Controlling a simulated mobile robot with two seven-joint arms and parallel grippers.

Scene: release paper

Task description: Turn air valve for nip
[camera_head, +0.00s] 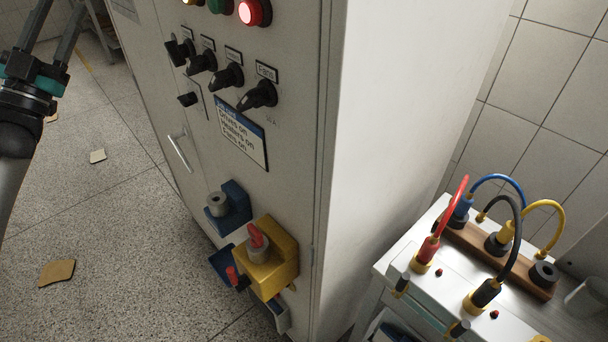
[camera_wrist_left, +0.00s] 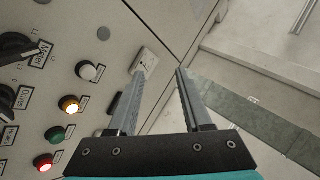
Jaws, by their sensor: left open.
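No part is clearly marked as the air valve for the nip. A grey cabinet (camera_head: 290,110) carries a row of black rotary knobs, the rightmost being a larger knob (camera_head: 258,95). Black knobs also show at the left edge of the left wrist view (camera_wrist_left: 15,46). My left gripper (camera_head: 62,14) is at the top left of the head view, open and empty, apart from the cabinet. In the left wrist view its two fingers (camera_wrist_left: 158,72) are spread in front of the panel, near a small white square fitting (camera_wrist_left: 146,62). My right gripper is not in view.
A yellow holder (camera_head: 283,262) with a red-topped piece and a blue bracket (camera_head: 236,207) jut from the cabinet. A white bench (camera_head: 398,247) with coloured cables stands at right. Paper scraps (camera_head: 57,272) lie on the floor.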

